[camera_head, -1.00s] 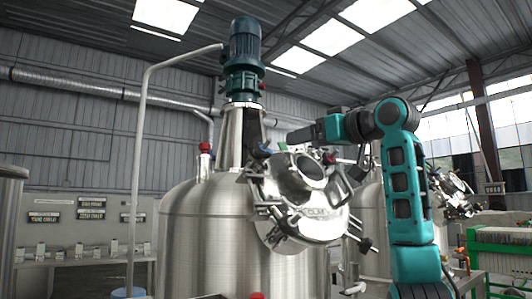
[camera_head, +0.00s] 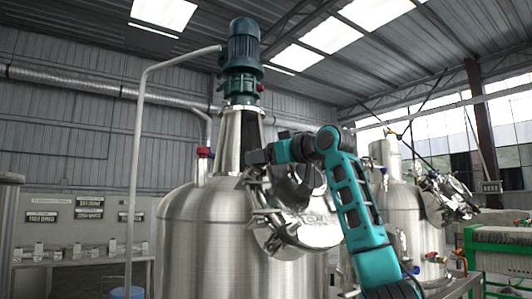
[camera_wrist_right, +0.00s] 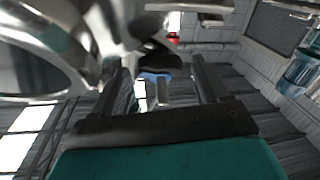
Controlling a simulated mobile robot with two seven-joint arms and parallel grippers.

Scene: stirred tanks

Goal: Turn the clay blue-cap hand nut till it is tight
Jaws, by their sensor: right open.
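The near steel tank (camera_head: 205,240) carries a round lid (camera_head: 305,238) with lettering, ringed by clamp hardware. My right arm reaches across the lid from the right, and its gripper (camera_head: 254,158) is at the lid's upper left edge. There the gripper and arm hide the hand nuts in the head view. In the right wrist view a blue cap (camera_wrist_right: 153,76) shows between the two spread fingers of my right gripper (camera_wrist_right: 160,88), with dark hardware just beyond it. The fingers are open and apart from the cap; its depth is hard to judge. My left gripper is out of view.
A green-blue motor (camera_head: 243,62) stands on the tank top, with a red-capped fitting (camera_head: 203,154) to its left. A second steel tank (camera_head: 400,210) stands to the right. The bright lid rim (camera_wrist_right: 85,75) passes close to the left finger.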

